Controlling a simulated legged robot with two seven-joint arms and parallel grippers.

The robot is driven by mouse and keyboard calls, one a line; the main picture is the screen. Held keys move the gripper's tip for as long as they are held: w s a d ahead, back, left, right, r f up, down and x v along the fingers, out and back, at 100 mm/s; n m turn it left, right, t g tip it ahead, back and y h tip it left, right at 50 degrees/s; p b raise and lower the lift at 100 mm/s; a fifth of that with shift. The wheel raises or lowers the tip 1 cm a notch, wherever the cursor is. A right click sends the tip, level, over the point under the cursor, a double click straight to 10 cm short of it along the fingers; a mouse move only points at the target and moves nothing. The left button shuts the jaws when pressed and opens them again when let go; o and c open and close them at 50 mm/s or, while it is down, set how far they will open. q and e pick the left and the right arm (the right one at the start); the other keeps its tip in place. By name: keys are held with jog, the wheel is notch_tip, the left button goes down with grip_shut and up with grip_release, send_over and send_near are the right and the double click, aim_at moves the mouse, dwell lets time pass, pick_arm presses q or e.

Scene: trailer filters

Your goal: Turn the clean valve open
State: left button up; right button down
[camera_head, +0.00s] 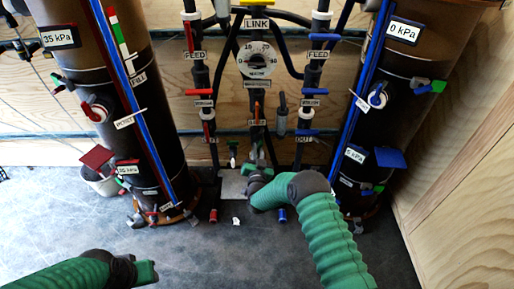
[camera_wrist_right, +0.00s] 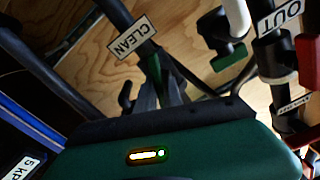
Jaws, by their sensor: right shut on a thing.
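The CLEAN label (camera_wrist_right: 132,38) sits on a dark pipe in the right wrist view. Just below it is a green valve handle (camera_wrist_right: 155,75), partly hidden between my fingers. My right gripper (camera_wrist_right: 163,92) is shut on this handle, its dark fingers on either side. In the head view my right gripper (camera_head: 256,160) reaches the bottom of the central pipe, below a small label (camera_head: 258,122) too blurred to read surely. The handle is hidden there. My left gripper (camera_head: 145,272) is low at the left, away from the pipes; its fingers do not show clearly.
Two tall dark filter tanks (camera_head: 125,110) (camera_head: 395,95) flank the pipes, carrying coloured valves and pressure displays. A second green handle (camera_wrist_right: 232,60) and an OUT label (camera_wrist_right: 280,15) are close beside my right gripper. A round gauge (camera_head: 258,58) is above. The front floor (camera_head: 200,250) is clear.

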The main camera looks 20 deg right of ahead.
jog(key=shift+s+f+n+p, duration=0.1)
jog(key=shift+f+n+p, duration=0.15)
jog(key=shift+n, duration=0.85)
jog(key=shift+s+f+n+p, duration=0.1)
jog(key=shift+n+p, duration=0.1)
jog(key=shift+n, duration=0.9)
jog(key=c, duration=1.5)
grip_release()
jog(key=shift+w+r, duration=0.1)
jog(key=shift+r, duration=0.05)
jog(key=p+v, duration=0.6)
jog(key=v, duration=1.1)
